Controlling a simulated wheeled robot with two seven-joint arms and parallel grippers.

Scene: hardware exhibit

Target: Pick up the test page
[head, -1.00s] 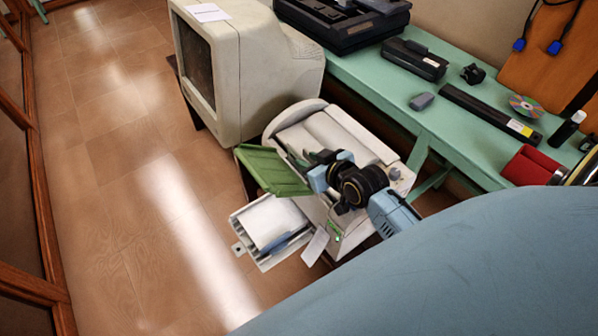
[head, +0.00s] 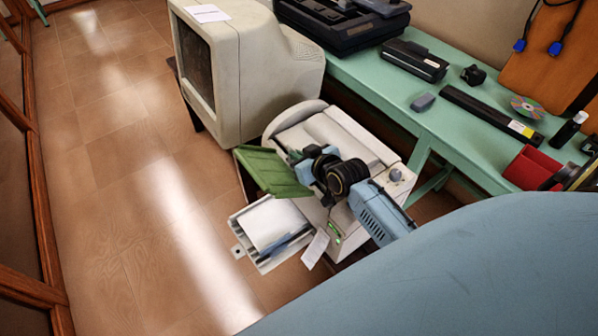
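The grey-white printer (head: 345,135) stands low beside the green bench, with its green flap (head: 268,172) open. A tray (head: 262,262) sticks out at its front with a white sheet (head: 270,222) in it, and a small white slip (head: 316,248) shows beside the tray. Another white sheet with print (head: 207,13) lies on top of the monitor. I cannot tell which is the test page. My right gripper (head: 294,158) is over the printer, near the flap; its fingers are small and dark, partly hidden by my wrist, and their opening is unclear. My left gripper is out of view.
The bulky monitor (head: 235,70) stands behind the printer. The tiled floor on the left is clear.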

